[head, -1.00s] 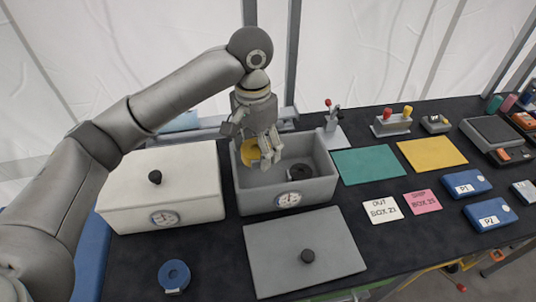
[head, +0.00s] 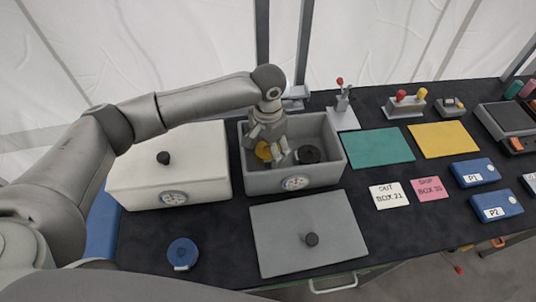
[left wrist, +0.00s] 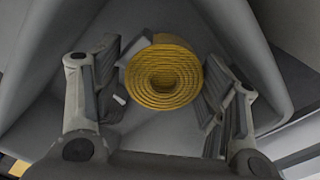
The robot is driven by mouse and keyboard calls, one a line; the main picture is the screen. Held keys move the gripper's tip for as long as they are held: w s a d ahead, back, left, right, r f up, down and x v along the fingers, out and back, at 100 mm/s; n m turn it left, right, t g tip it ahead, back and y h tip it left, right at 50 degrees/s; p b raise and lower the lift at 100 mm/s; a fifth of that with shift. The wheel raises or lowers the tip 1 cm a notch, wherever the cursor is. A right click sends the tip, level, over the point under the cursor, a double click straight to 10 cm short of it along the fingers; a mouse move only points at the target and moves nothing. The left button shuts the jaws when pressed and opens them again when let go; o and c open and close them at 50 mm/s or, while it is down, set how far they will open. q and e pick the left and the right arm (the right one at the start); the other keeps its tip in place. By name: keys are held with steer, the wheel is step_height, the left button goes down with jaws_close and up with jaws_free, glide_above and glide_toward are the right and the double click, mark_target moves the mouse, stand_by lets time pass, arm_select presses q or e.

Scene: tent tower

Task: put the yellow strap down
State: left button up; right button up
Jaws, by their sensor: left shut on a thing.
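The yellow strap (head: 263,151) is a coiled roll low inside the open grey box (head: 262,182), near its left side. My left gripper (head: 268,146) points down into the box and is shut on the strap. In the left wrist view the strap (left wrist: 163,76) sits between the two fingers of the gripper (left wrist: 165,92), its wound end facing the camera. I cannot tell whether the strap touches the box floor. My right gripper is not in view.
A black roll (head: 308,154) lies in the same box, right of the strap. A closed white box (head: 190,165) stands to the left. The grey lid (head: 280,240) lies in front, with a blue roll (head: 182,253) beside it. Green (head: 378,148) and yellow mats (head: 443,139) lie right.

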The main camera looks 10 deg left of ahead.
mark_target(268, 151)
arm_select(q)
step_height(268, 151, down, 3)
steer(key=shift+s+f+p, duration=0.1)
steer(key=shift+p, duration=0.25)
steer(key=shift+f, duration=0.35)
steer(key=shift+f, duration=0.1)
steer(key=o, duration=1.1)
steer(key=shift+f, duration=0.1)
steer(key=shift+c, duration=0.2)
